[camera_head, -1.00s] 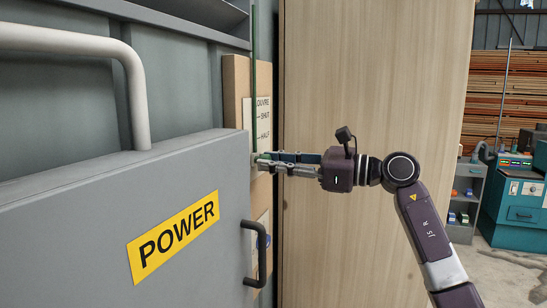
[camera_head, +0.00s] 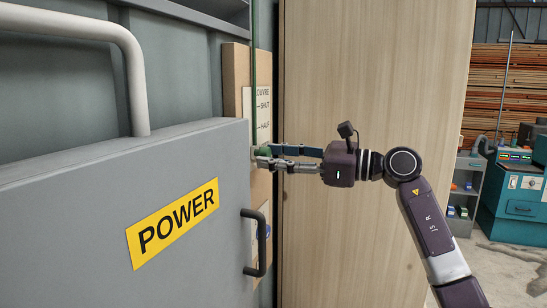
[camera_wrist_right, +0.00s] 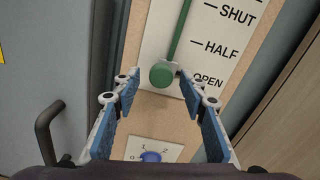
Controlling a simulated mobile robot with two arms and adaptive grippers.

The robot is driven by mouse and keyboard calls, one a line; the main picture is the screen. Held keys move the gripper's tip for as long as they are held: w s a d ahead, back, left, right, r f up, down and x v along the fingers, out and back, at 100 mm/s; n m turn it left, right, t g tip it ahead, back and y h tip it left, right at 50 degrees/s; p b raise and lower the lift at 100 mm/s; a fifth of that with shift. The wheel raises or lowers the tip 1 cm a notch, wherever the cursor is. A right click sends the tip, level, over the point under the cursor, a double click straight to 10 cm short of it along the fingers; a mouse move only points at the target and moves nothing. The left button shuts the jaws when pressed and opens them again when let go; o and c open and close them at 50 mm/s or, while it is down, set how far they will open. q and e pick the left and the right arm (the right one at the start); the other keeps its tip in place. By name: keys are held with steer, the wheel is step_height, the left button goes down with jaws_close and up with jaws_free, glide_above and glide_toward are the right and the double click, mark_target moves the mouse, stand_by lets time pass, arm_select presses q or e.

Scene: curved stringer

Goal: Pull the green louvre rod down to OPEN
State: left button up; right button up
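The green louvre rod (camera_wrist_right: 181,28) runs down the front of a white scale plate marked SHUT, HALF and OPEN (camera_wrist_right: 208,81). Its round green knob (camera_wrist_right: 162,74) sits at the lower end, about level with the OPEN mark. In the head view the rod (camera_head: 254,80) is a thin upright line, and the knob (camera_head: 263,151) shows at the fingertips. My right gripper (camera_wrist_right: 157,82) is open, its blue-padded fingers apart on either side of the knob. In the head view the right gripper (camera_head: 262,157) reaches in from the right. My left gripper is out of view.
A grey POWER panel (camera_head: 90,210) with a black handle (camera_head: 262,242) stands close on the left. A wooden panel (camera_head: 370,80) stands behind my arm. A blue rotary knob (camera_wrist_right: 150,156) on a white dial plate is below the rod. Teal machinery (camera_head: 515,205) is far right.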

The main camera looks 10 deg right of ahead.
steer(key=v, duration=1.1)
steer(key=shift+s+d, duration=0.2)
steer(key=shift+d, duration=0.05)
